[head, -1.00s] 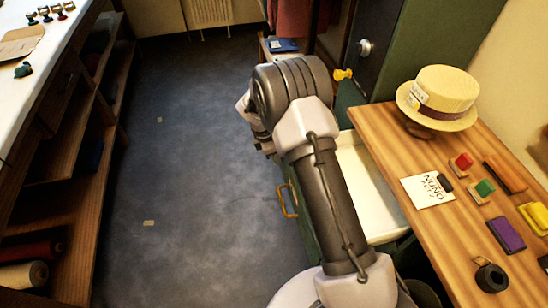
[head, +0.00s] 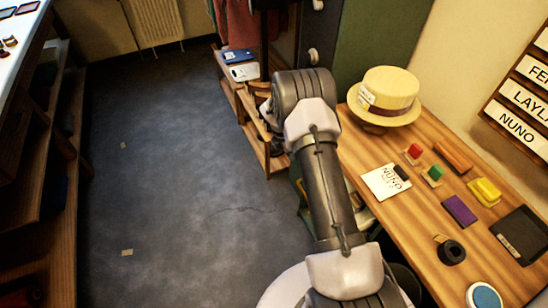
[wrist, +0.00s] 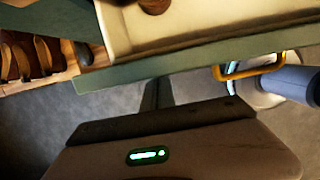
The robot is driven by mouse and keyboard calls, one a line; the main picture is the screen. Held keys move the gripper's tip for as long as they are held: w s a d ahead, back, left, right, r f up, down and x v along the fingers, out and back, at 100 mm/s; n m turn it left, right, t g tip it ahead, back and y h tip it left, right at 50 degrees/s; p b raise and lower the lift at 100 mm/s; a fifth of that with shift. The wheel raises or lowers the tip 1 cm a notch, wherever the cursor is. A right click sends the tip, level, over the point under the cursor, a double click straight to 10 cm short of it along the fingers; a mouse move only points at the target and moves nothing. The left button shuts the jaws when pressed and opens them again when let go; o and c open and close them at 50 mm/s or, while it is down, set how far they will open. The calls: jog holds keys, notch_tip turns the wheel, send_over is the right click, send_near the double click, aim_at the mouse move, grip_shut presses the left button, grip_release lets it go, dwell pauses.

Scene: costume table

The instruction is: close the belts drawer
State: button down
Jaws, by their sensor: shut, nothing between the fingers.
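A drawer with a green front (wrist: 190,62) and a cream inside (wrist: 200,25) stands open in the wrist view, with a brown thing (wrist: 154,4) in it, cut by the top edge. Its yellow handle (wrist: 252,68) is to the right. No label reading belts shows.
The wooden table (head: 405,215) at the right holds a straw hat (head: 390,92), stamps and a card (head: 384,182). A low wooden shelf (head: 262,135) stands beyond my arm. The floor (head: 190,180) to the left is clear up to the left bench.

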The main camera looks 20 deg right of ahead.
jog(key=shift+d, duration=2.3)
jog(key=shift+a, duration=0.1)
